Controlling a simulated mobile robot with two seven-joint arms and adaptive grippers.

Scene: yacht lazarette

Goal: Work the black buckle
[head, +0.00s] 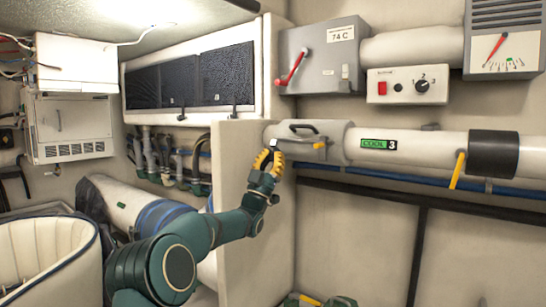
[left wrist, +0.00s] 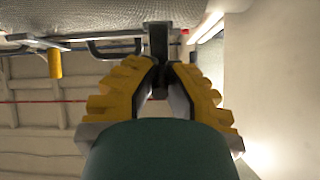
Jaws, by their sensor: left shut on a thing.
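My left gripper (head: 270,157), with yellow finger pads, is raised at the left end of the white pipe housing (head: 335,140). The left wrist view shows its fingers (left wrist: 165,72) closed on a narrow black piece, which I take as the black buckle (left wrist: 158,40). The buckle stands up between the fingertips, against the grey mesh-like surface above. In the head view the fingers mostly hide it. A black handle (head: 303,127) sits on the housing just right of the gripper. Teal and yellow parts of my right gripper (head: 318,301) show at the bottom edge; its fingers are unclear.
A yellow lever (head: 458,170) hangs from the pipe at the right. A grey box with a red lever (head: 292,68) and a switch panel (head: 408,85) are above. A white partition (head: 240,175) stands close behind my left wrist. A cream padded tub (head: 45,262) is at lower left.

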